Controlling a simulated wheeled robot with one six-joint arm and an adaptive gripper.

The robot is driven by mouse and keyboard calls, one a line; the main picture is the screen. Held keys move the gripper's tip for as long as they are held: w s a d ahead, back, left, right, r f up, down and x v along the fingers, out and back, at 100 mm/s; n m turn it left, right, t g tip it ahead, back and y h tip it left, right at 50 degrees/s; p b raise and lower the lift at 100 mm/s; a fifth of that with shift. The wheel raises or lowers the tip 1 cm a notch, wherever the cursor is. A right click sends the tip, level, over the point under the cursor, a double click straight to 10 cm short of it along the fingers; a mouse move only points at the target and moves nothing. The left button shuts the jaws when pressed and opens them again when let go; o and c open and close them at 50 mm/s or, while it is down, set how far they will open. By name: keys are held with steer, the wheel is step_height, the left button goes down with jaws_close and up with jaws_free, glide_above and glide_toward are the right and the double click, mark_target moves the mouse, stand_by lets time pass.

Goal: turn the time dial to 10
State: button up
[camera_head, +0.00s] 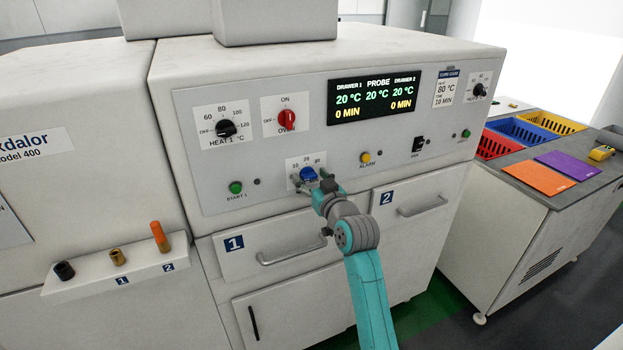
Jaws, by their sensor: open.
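The time dial is a blue knob (308,174) on a small white plate with the marks 10, 20 and 30 along its top. It sits on the front panel above drawer 1. My gripper (316,184) is open at the dial's lower right, its fingers close to the knob and covering part of the plate. I cannot tell whether the fingers touch the knob or where its pointer stands. The black display (375,96) reads 20 °C for drawer 1, probe and drawer 2, with 0 MIN under both drawers.
Nearby on the panel are the black HEAT 1 dial (226,128), the red oven switch (287,119), the green START 1 button (235,187) and the yellow alarm button (365,157). Drawer 1's handle (291,252) sticks out below. A ledge (90,285) holds small cylinders at left.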

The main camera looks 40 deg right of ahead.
steer(key=c, duration=1.1)
steer(key=shift+c, duration=0.2)
steer(key=shift+m, duration=0.4)
steer(key=m, duration=0.3)
steer(key=shift+m, duration=0.3)
steer(key=shift+s+d+m, duration=0.1)
steer(key=shift+m, duration=2.1)
steer(key=o, duration=1.1)
steer(key=shift+o, duration=0.2)
